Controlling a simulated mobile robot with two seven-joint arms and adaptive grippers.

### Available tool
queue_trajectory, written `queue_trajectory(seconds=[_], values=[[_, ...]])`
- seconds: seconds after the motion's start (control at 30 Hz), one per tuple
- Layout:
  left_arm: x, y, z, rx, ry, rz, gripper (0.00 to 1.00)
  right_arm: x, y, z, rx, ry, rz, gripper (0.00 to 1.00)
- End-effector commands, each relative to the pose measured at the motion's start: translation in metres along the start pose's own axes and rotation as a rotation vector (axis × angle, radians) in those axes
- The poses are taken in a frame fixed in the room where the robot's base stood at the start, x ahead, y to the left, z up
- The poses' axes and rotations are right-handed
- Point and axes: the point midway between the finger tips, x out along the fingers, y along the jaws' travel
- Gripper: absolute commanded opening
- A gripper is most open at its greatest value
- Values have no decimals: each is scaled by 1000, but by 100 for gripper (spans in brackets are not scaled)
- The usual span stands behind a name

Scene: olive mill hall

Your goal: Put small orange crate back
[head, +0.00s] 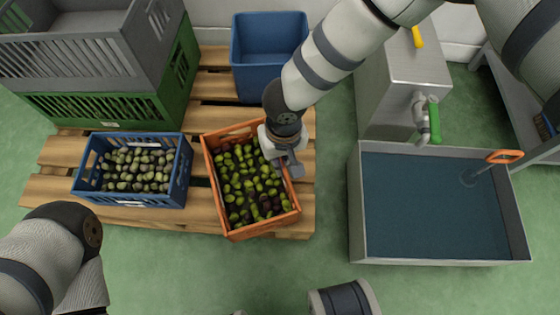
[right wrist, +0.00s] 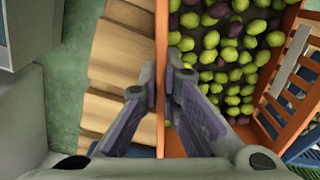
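The small orange crate (head: 222,205) is full of green and dark olives. It appears over the front right part of the wooden pallet (head: 50,190), turned a little from the pallet's edges; I cannot tell whether it rests or is slightly raised. My right gripper (head: 290,165) is at the crate's right wall. In the right wrist view the fingers (right wrist: 160,88) close from both sides on the orange wall (right wrist: 162,40), one finger inside over the olives and one outside. My left arm shows at the lower left, but its gripper is out of view.
A blue crate of olives (head: 130,201) stands left on the pallet. A grey crate (head: 70,48) on a green crate (head: 100,110) stands behind it. An empty blue bin (head: 262,81) is at the back. A water-filled metal basin (head: 440,257) stands right, with green floor between.

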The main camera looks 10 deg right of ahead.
Motion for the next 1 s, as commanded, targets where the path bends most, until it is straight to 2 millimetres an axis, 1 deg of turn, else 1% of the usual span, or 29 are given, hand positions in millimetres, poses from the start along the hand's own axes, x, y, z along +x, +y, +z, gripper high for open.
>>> queue_trajectory(seconds=[0.03, 0.27, 0.37, 0.4, 0.47, 0.5, 0.77, 0.87, 0.97, 1.0], values=[[4, 0, -2, 0, -9, -1, 0, 10, 0, -1, 3, 1, -3, 0], [2, 0, -1, 1, -7, -1, 0, 8, 0, -2, 2, 5, -3, 0], [2, 0, -1, 1, -7, -1, 0, 10, 0, -1, 2, 4, -2, 0], [2, 0, -1, 1, -7, -1, 0, 11, 0, -1, 2, 3, 0, 9], [2, 0, -1, 1, -6, -1, 0, 11, 0, -1, 2, 3, -1, 23], [2, 0, -1, 1, -6, -1, 0, 11, 0, -1, 2, 3, -1, 25], [2, 0, -1, 1, -6, -1, 0, 10, 0, -1, 2, 3, -1, 25], [-1, 0, 1, 0, 2, 0, 0, -4, 0, -2, 1, 7, -1, 25], [-10, 0, 6, -2, 25, 1, 0, -32, 0, -3, 0, 12, 0, 25], [-14, 0, 7, -3, 35, 1, 0, -45, 0, -3, 0, 13, 1, 25]])
